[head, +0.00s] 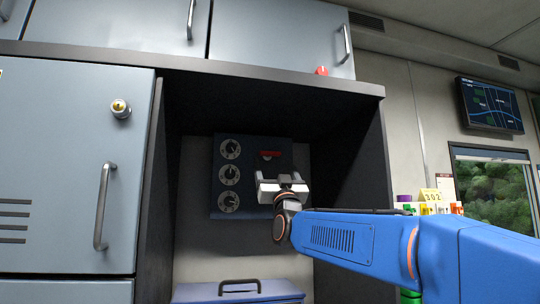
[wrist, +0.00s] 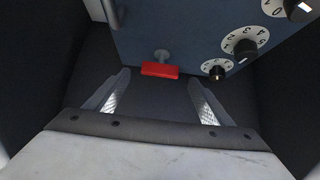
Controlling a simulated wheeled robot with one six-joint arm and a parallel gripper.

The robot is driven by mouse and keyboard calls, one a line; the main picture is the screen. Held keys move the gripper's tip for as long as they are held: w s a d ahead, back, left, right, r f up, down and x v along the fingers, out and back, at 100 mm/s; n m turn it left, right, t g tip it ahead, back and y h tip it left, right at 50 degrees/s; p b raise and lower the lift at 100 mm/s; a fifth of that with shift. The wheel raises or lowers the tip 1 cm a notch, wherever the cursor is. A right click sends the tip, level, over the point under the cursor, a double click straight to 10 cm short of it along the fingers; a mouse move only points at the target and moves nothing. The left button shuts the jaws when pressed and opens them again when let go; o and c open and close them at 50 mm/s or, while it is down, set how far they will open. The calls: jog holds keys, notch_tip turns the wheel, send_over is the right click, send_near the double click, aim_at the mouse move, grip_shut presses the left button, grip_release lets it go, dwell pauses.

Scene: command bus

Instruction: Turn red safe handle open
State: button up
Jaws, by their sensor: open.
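The red safe handle (head: 269,154) is a short bar lying level on the upper right of a blue-grey safe front (head: 221,176). In the wrist view the red handle (wrist: 160,69) sits on a grey stem, ahead of and between my fingertips. My gripper (head: 281,182) is in front of the safe, just below the handle in the head view. Its two fingers (wrist: 160,84) are apart with nothing between them. The handle looks clear of both fingers, though the exact gap cannot be told.
Several black dials (head: 230,174) line the safe's left side. The safe is in a dark recess whose right wall (head: 362,165) is close to my arm. A blue-grey box (head: 275,287) with a black handle is below. A grey cabinet door (head: 60,190) stands at left.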

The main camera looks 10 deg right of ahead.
aim_at(270, 155)
jog(key=shift+x, duration=3.55)
jog(key=c, duration=1)
